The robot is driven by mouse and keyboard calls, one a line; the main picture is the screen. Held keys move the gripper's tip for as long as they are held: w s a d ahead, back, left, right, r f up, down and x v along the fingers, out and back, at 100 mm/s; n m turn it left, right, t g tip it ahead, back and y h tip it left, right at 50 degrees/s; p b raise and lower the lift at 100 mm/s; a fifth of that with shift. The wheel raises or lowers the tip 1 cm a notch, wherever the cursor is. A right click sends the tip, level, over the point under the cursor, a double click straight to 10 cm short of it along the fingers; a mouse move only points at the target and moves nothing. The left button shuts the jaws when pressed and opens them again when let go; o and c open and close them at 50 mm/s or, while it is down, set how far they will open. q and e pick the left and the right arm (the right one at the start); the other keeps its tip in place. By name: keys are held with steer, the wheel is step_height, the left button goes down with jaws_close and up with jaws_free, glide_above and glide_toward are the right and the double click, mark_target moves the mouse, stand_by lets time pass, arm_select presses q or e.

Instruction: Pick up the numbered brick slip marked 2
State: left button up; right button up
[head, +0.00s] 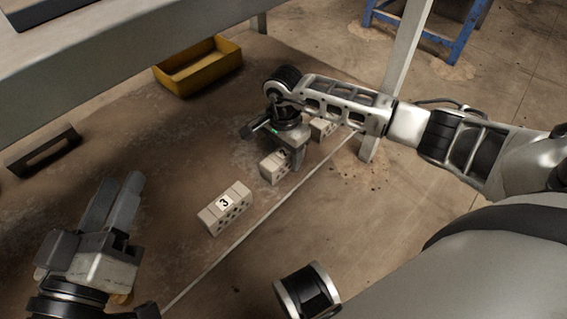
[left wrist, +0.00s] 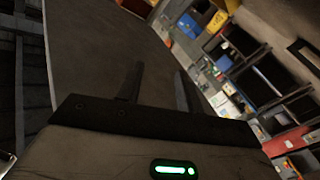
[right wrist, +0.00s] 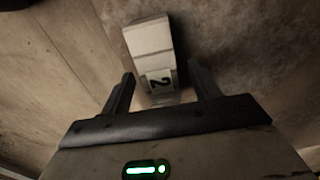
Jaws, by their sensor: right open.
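The brick slip marked 2 (right wrist: 152,46) lies between and just beyond the fingers of my right gripper (right wrist: 162,71) in the right wrist view. Its black 2 shows on a white label at its near end. In the head view the same pale slip (head: 270,171) is partly covered by my right gripper (head: 287,154). The right fingers are open, with a finger on either side of the slip's near end; I cannot tell whether they touch it. My left gripper (head: 119,190) is open and empty at the lower left; its spread fingers also show in the left wrist view (left wrist: 157,80).
A brick slip marked 3 (head: 225,207) lies nearer, left of slip 2. Another pale brick (head: 320,129) lies beyond, partly behind my right arm. A yellow bin (head: 199,70) stands at the back, and a dark handled tool (head: 42,151) lies at the left. The tabletop edge runs close by the bricks.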

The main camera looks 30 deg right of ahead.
steer(key=shift+f, duration=0.6)
steer(key=shift+r, duration=0.1)
steer(key=c, duration=1.2)
